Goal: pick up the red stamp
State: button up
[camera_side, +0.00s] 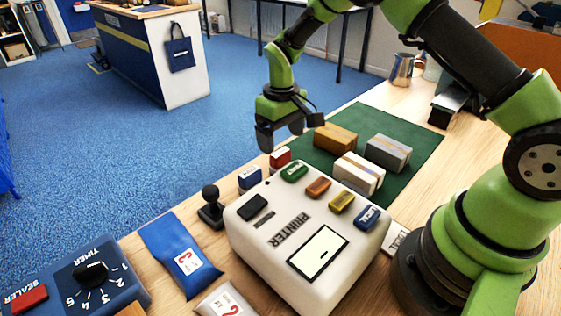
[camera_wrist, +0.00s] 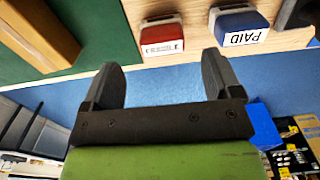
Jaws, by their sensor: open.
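The red stamp (camera_side: 280,158) stands on the wooden table between the printer and the green mat's left corner. It also shows in the wrist view (camera_wrist: 162,37), with a red top and a white label strip, just beyond the fingertips and roughly centred between them. My gripper (camera_side: 281,134) is open and empty, pointing down, and shows above the red stamp in the side view. In the wrist view my gripper (camera_wrist: 158,72) has both fingers spread with blue floor visible between them. A blue stamp marked PAID (camera_wrist: 242,24) stands beside the red one; it is also in the side view (camera_side: 250,178).
The white printer (camera_side: 304,258) with coloured buttons stands close to the stamps. Several boxes, including a brown one (camera_side: 335,138), rest on the green mat (camera_side: 412,146). A black-knobbed stamper (camera_side: 210,207) and a blue packet (camera_side: 182,256) are left of the printer.

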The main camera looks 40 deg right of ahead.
aim_at(281, 152)
notch_tip(281, 152, down, 5)
jog(key=shift+a+f, duration=0.15)
jog(key=shift+f, duration=0.05)
jog(key=c, duration=1)
